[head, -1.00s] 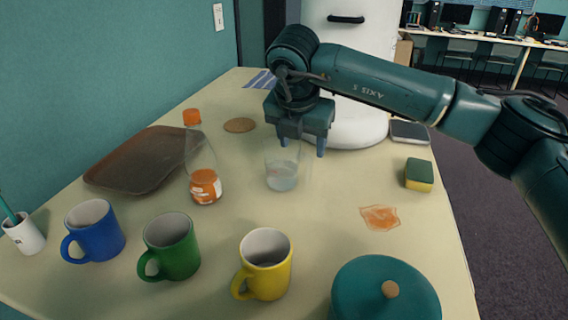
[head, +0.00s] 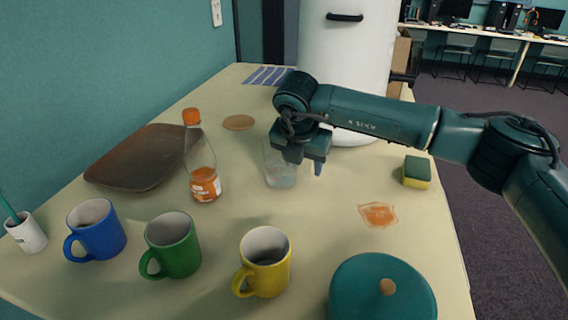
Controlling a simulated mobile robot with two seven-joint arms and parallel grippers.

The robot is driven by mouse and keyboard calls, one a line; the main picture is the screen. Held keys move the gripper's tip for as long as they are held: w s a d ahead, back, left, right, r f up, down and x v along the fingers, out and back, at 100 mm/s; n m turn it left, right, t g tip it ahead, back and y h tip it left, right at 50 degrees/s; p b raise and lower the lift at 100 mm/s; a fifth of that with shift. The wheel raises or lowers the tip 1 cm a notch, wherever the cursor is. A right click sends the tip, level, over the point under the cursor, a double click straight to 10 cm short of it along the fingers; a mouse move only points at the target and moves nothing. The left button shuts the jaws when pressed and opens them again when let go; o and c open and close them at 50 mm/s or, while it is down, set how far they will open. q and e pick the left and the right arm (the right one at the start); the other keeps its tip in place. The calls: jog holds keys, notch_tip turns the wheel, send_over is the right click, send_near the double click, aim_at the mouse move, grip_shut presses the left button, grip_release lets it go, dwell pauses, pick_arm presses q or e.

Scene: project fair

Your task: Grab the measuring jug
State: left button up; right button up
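The measuring jug (head: 280,176) is a clear vessel with some pale liquid at its bottom, standing upright near the middle of the table. My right gripper (head: 300,165) is over and behind the jug, pointing down, and hides its upper part. One finger shows to the right of the jug; the other finger is hard to make out. I cannot tell whether the fingers touch the jug or how far they are closed. My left gripper is not in view.
A bottle with an orange cap (head: 203,170) stands left of the jug. Blue (head: 95,230), green (head: 172,245) and yellow (head: 263,263) mugs stand in front, beside a teal pot (head: 383,292). An orange spill (head: 378,214) and a sponge (head: 417,172) lie right.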

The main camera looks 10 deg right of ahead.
jog(key=c, duration=1)
grip_shut()
jog(key=shift+r, duration=0.2)
